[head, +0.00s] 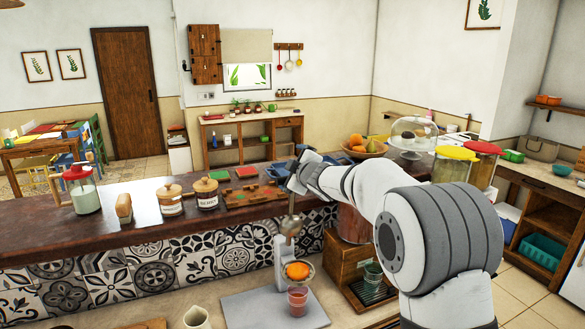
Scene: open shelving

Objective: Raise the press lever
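The citrus press (281,258) stands on a grey board (250,310) in front of the tiled counter. Its metal press head (291,225) is above an orange half (298,271), with a visible gap between them. A glass (298,300) with a reddish tint stands below the orange. A thin lever part (292,203) runs up from the press head toward my gripper (296,178). My gripper is at the lever's upper end, seemingly at or touching it. The fingers are small and partly hidden by my wrist, so their opening and any grasp are unclear.
The dark counter behind holds jars (206,193), a wooden tray (252,195), a fruit bowl (362,150) and a glass-domed stand (413,134). A wooden dispenser box (345,262) stands right of the press, close to my arm. A pitcher (197,318) stands front left.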

